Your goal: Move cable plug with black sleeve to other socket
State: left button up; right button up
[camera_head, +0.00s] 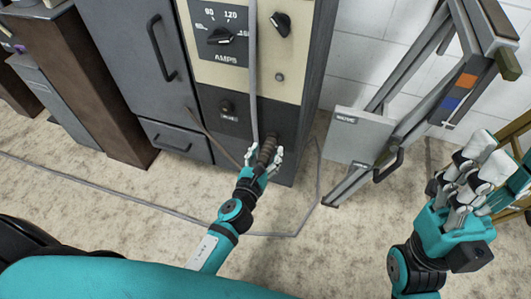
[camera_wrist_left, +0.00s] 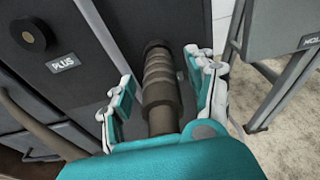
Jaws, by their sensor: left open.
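A dark ribbed plug sleeve (camera_head: 268,148) stands at the lower right of the grey machine's front panel. It also shows in the left wrist view (camera_wrist_left: 160,80), between the fingers of my left gripper (camera_wrist_left: 163,92). My left gripper (camera_head: 263,160) is open around the sleeve, with visible gaps on both sides in the wrist view. A dark round socket (camera_head: 227,107) with a "PLUS" label is to the left of the plug; it also shows in the wrist view (camera_wrist_left: 28,34). Whatever lies behind the plug is hidden. My right gripper (camera_head: 470,175) is raised at the right, away from the machine; its finger opening is unclear.
A brown cable (camera_head: 212,135) slants down beside the plug. A thin grey strip (camera_head: 253,75) runs down the panel, and a grey cable (camera_head: 110,190) crosses the floor. A grey metal frame (camera_head: 375,115) with a sign stands to the right.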

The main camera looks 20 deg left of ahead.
pick_arm(q)
jog(key=shift+c, duration=0.4)
grip_shut()
jog(key=shift+s, duration=0.2)
dwell(0.7)
jog(key=shift+s+a+b, duration=0.1)
jog(key=shift+s+b, duration=0.3)
jog(key=shift+s, duration=1.75)
